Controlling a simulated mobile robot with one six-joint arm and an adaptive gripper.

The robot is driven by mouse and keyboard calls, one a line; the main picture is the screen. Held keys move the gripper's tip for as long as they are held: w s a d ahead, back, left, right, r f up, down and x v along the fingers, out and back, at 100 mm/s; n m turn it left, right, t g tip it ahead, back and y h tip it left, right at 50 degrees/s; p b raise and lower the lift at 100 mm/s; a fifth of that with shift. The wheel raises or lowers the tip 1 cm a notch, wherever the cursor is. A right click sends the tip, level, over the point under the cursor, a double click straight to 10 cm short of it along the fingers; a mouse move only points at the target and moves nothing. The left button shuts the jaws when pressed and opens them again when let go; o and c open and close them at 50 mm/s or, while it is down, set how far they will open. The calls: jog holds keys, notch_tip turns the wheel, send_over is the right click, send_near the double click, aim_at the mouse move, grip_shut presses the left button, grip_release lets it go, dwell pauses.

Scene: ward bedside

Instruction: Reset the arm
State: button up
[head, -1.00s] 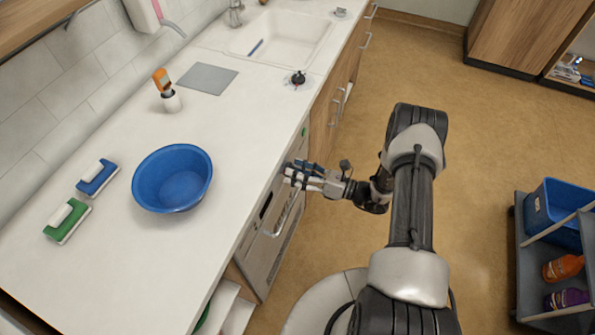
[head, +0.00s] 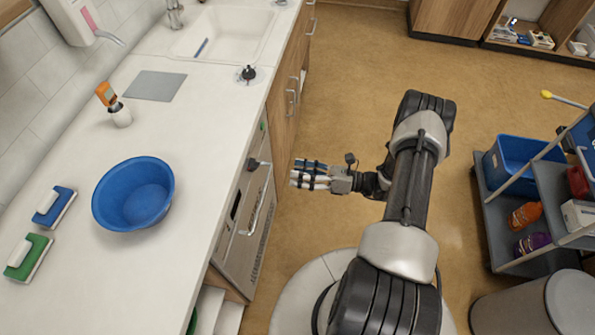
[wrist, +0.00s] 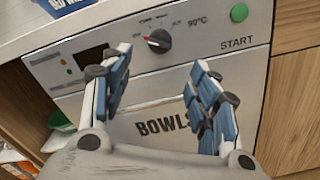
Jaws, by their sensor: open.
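My gripper (head: 310,176) is open and empty, held out in the air to the right of the counter front in the head view. In the wrist view its two blue-padded fingers (wrist: 160,105) are spread apart. They point toward a grey appliance front (wrist: 255,85) with a black dial (wrist: 158,41), a green START button and the word BOWLS. The same appliance (head: 248,225) shows under the counter in the head view. A gap of floor shows between the fingertips and the appliance.
A cart (head: 500,225) with a blue bin (head: 520,165) stands right, near a grey waste bin (head: 545,305). Floor behind my arm is clear.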

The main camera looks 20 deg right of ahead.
dwell(0.3)
jog(key=s+a+r+n+g+h, duration=0.25)
jog(key=a+r+n+g, duration=0.3)
jog(key=r+n, duration=0.4)
jog(key=s+a+r+n+g+h, duration=0.1)
jog(key=s+a+r+n+g, duration=0.35)
jog(key=r, duration=0.75)
jog(key=s+r+n+t+h, duration=0.4)
jog(key=s+r+n+h, duration=0.7)
jog(key=n, duration=0.6)
jog(key=shift+s+d+r, duration=0.35)
jog(key=shift+s+r, duration=0.6)
jog(key=shift+s, duration=0.45)
